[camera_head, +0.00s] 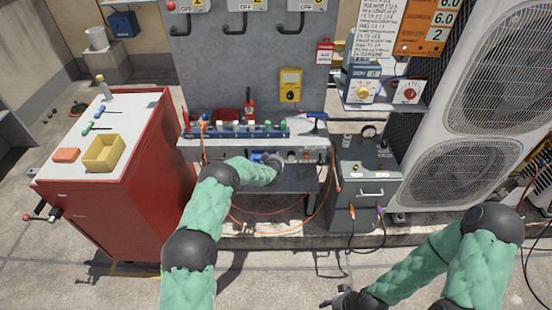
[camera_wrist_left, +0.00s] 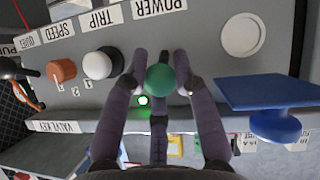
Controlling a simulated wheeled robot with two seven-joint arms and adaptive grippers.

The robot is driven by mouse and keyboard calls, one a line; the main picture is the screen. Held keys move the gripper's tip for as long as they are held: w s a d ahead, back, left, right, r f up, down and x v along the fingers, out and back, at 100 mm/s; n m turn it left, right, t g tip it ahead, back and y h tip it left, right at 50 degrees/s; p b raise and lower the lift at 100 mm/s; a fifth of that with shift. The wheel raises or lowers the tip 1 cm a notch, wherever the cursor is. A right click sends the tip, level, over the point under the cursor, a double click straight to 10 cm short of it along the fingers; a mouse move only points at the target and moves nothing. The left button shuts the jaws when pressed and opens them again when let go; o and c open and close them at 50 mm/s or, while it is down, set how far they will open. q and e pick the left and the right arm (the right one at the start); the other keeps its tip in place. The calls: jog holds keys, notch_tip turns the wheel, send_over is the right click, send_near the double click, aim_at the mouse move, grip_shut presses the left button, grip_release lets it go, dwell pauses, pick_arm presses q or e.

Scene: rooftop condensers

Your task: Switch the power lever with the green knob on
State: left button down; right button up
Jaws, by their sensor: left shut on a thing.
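The green knob (camera_wrist_left: 160,78) of the power lever sits between the fingers of my left gripper (camera_wrist_left: 160,62) in the left wrist view. That gripper is shut on it, with one finger on each side. The POWER label (camera_wrist_left: 160,7) shows upside down behind it, and a small green light (camera_wrist_left: 143,100) glows close by. In the head view my left gripper (camera_head: 274,163) reaches the front of the grey panel (camera_head: 222,153), and the knob is hidden there. My right gripper (camera_head: 335,300) is low in the head view, away from the panel; its fingers are too small to read.
Beside the green knob are a white-and-black knob (camera_wrist_left: 100,64), an orange knob (camera_wrist_left: 62,70) and a blue plate-like part (camera_wrist_left: 265,92). A red cabinet (camera_head: 120,195) stands left, a dark drawer unit (camera_head: 365,172) right. Cables (camera_head: 300,222) hang below the panel.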

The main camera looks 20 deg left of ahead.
pick_arm(q)
jog(key=shift+w+r, duration=0.1)
jog(key=shift+r, duration=0.1)
jog(key=c, duration=1)
grip_release()
jog(key=shift+f, duration=0.1)
jog(key=shift+f, duration=0.1)
